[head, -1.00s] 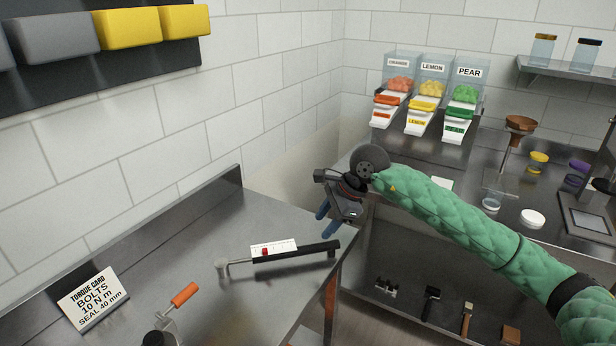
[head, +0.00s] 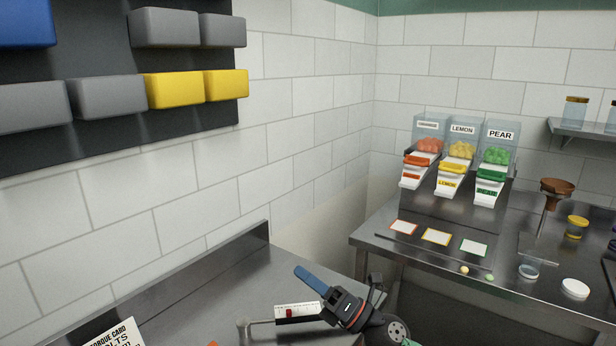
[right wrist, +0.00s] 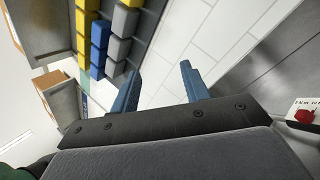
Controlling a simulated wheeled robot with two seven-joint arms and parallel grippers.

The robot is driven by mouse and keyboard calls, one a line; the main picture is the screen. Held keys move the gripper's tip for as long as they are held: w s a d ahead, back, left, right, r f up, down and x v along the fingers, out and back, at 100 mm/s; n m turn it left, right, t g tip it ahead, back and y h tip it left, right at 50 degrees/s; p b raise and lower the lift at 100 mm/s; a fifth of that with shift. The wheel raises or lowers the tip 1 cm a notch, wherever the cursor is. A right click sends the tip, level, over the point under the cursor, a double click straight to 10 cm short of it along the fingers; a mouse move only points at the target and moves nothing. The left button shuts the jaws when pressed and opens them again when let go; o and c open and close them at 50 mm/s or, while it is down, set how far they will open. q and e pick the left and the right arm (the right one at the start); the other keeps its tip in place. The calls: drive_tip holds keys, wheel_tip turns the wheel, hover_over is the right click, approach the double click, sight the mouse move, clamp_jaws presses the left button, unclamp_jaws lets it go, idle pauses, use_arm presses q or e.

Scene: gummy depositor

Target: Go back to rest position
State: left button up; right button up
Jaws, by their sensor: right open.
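My right gripper (head: 312,282) is low in the middle of the head view, over the left steel bench (head: 205,305). Its blue fingers point up and to the left in the picture. In the right wrist view the two blue fingers (right wrist: 160,88) stand apart with nothing between them. The gripper partly covers a torque wrench (head: 290,318), which has a white scale and a red slider; I cannot tell how far apart they are. The white scale (right wrist: 305,112) also shows at the right edge of the right wrist view. My left gripper is in neither view.
Yellow, grey and blue bins (head: 175,90) hang on the left wall. A torque card (head: 115,336) is cut off at the bottom left. The right bench holds gummy dispensers (head: 457,165), coloured-edged cards (head: 436,237), a funnel (head: 556,188) and jars. A gap separates the benches.

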drive_tip(key=s+d+f+m+t+h, duration=0.25)
drive_tip(key=d+f+m+h, duration=0.75)
drive_tip(key=m, duration=0.5)
drive_tip(key=s+d+f+m+t+h, duration=0.25)
drive_tip(key=d+f+m+h, duration=0.7)
drive_tip(key=m, duration=0.65)
drive_tip(key=s+d+f+m+g+h, duration=0.1)
drive_tip(key=s+f+m+g, duration=0.2)
drive_tip(key=s+f+g, duration=0.55)
drive_tip(key=s+d+f+m+g, duration=0.1)
drive_tip(key=s+f+m+g, duration=0.2)
drive_tip(key=s+f, duration=0.95)
drive_tip(key=s+a+f+g, duration=0.1)
drive_tip(key=s+a+f, duration=0.1)
drive_tip(key=f, duration=0.9)
drive_tip(key=s+a+f+g, duration=0.1)
drive_tip(key=s+a+f, duration=0.2)
drive_tip(key=f, duration=0.9)
drive_tip(key=shift+s+a, duration=0.15)
drive_tip(key=shift+s, duration=0.1)
